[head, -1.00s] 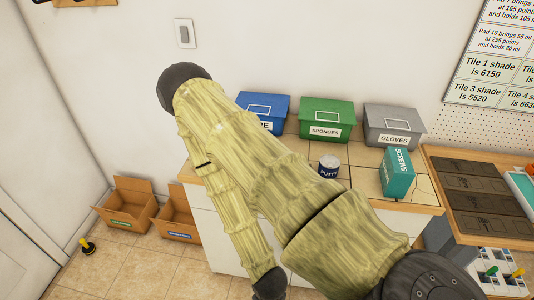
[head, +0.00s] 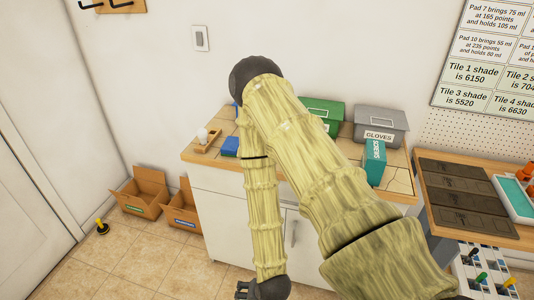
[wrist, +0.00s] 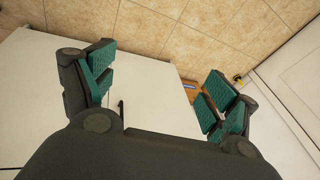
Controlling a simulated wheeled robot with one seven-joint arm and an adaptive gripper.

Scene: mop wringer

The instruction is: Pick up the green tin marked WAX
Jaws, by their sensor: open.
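I see no green tin marked WAX in either view; my arm hides part of the counter (head: 196,157) in the head view. My gripper (wrist: 158,82) is open and empty in the wrist view, its teal-padded fingers spread in front of the white cabinet (wrist: 150,85). In the head view only a dark part of it shows at the bottom edge, low in front of the cabinet doors.
On the counter are a green bin (head: 323,109), a grey GLOVES bin (head: 380,124), a teal SCREWS box (head: 375,163), a small blue box (head: 230,147) and a wooden piece (head: 208,143). Cardboard boxes (head: 140,192) stand on the floor at left. A workbench (head: 470,225) stands at right.

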